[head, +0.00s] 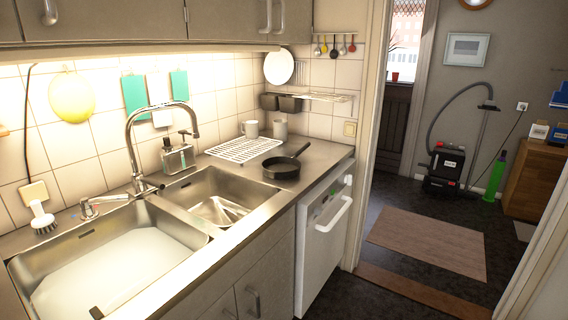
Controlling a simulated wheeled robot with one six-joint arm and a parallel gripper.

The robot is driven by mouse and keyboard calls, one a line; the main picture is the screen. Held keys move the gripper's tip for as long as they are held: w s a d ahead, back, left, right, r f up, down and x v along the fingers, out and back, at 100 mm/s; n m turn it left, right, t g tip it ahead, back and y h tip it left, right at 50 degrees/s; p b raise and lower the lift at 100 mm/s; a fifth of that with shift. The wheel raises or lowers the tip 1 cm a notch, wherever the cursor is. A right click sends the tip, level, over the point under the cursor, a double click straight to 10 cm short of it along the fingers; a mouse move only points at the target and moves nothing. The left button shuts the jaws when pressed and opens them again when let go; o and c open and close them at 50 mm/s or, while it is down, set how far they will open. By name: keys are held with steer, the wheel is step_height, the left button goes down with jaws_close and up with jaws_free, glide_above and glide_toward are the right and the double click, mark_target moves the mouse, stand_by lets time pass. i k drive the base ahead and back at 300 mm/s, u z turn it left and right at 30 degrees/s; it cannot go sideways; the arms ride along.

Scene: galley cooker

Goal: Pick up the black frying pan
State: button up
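The black frying pan (281,168) sits upright on the steel counter (326,154), just right of the small sink basin. Its handle points back and to the right. The pan looks empty. It stands in front of the white wire drying rack (243,149), close to the rack's right front corner; I cannot tell whether they touch. My gripper is not in view.
Two sink basins (90,285) with a tall curved tap (137,125) lie left of the pan. Below the counter is a white dishwasher (318,245). A doorway and dark floor with a rug (425,240) lie right.

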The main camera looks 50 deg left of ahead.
mark_target(275, 168)
steer(key=u, duration=0.3)
steer(key=i, duration=1.95)
steer(key=u, duration=1.1)
steer(key=i, duration=1.05)
steer(key=u, duration=1.7)
steer(key=i, duration=0.65)
steer(key=u, duration=0.5)
